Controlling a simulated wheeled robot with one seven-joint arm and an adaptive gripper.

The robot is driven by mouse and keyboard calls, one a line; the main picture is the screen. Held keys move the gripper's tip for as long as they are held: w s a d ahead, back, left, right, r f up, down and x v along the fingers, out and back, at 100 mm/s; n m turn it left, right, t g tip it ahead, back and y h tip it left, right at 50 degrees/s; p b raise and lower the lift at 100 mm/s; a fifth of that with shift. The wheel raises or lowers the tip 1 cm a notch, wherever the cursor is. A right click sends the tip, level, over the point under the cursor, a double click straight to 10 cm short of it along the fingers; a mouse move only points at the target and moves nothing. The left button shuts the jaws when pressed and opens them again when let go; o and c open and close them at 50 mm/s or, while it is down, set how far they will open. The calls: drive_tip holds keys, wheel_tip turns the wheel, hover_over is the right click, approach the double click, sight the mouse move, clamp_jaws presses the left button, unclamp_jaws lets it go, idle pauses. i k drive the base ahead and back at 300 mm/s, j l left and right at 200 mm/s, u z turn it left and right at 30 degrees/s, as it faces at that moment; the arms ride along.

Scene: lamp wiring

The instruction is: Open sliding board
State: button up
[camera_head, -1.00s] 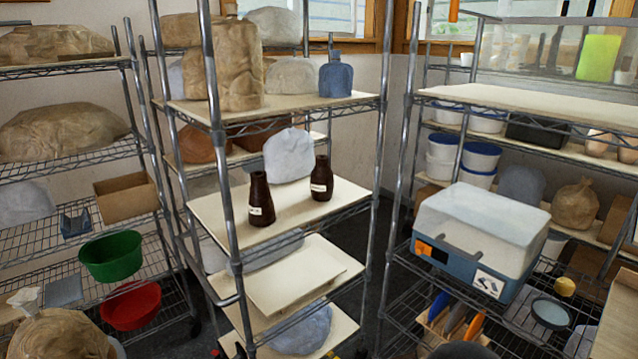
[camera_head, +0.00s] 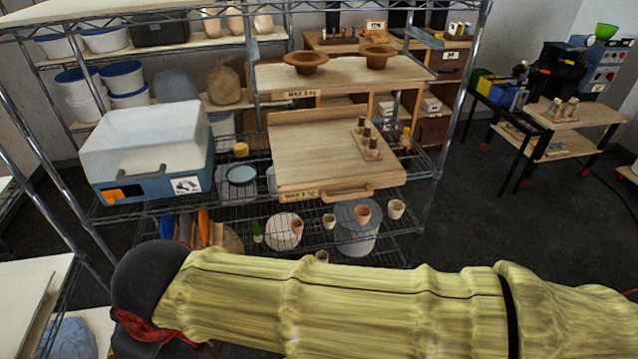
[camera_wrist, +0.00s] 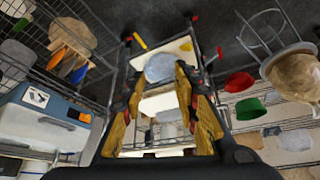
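In the head view, a light wooden sliding board (camera_head: 315,150) with a front handle (camera_head: 347,191) and a weight label sits on the wire shelf rack at the centre. A small wooden holder with little dark-topped bottles (camera_head: 369,140) stands on its right part. My yellow-covered arm crosses the bottom of the head view, below and in front of the board. My gripper (camera_wrist: 158,78) shows in the wrist view with its fingers apart and nothing between them. It points at another rack with pale shelves, away from the board, which I cannot make out in that view.
A fixed-looking upper board (camera_head: 350,78) with two brown bowls is above. A blue-and-white cooler box (camera_head: 150,150) stands left of the sliding board. Small pots (camera_head: 362,214) and a bucket sit below. Dark floor (camera_head: 480,215) is clear to the right.

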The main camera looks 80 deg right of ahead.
sight(316, 153)
drive_tip(key=z, duration=2.7)
drive_tip(key=i+j+u, duration=0.4)
drive_tip(key=i+j, duration=0.15)
drive_tip(key=i, duration=0.15)
